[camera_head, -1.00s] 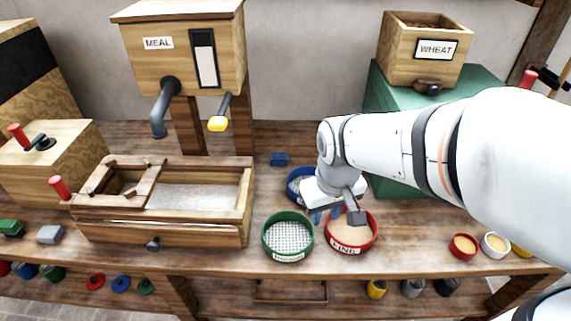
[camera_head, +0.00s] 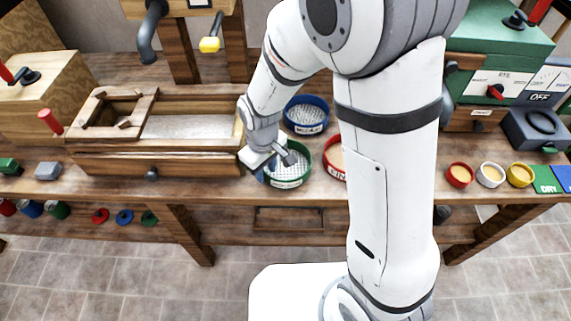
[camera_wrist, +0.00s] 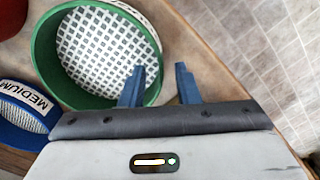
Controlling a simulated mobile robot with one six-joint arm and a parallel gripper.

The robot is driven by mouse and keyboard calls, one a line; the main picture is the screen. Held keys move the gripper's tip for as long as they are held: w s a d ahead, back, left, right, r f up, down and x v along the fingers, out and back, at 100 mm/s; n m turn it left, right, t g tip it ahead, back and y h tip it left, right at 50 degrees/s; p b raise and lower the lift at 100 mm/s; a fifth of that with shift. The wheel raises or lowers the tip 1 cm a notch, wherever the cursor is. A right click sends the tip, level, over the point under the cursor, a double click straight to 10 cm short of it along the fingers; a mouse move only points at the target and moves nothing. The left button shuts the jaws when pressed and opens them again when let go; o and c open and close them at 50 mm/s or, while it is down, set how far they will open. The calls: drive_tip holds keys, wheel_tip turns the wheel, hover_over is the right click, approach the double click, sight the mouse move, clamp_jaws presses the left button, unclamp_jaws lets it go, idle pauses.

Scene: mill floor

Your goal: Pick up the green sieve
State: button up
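The green sieve (camera_head: 291,182) with a pale mesh stands upright at the front of the bench, right of the wooden trough. It also shows in the wrist view (camera_wrist: 100,48), seen from above. My gripper (camera_head: 273,167) is at the sieve's left side. In the wrist view my gripper (camera_wrist: 160,84) has its two blue fingers apart. One finger overlaps the mesh and the other is outside the rim, so the green rim shows between them. I cannot tell how far down the fingers reach or whether they touch the rim.
A blue sieve (camera_head: 306,113) marked MEDIUM stands behind, and a red sieve (camera_head: 334,160) is close on the right, partly hidden by my arm. The wooden trough (camera_head: 160,160) is close on the left. Small cups (camera_head: 490,174) stand farther right. The bench's front edge is near.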

drive_tip(key=shift+f, duration=0.85)
drive_tip(key=shift+c, duration=0.2)
clamp_jaws()
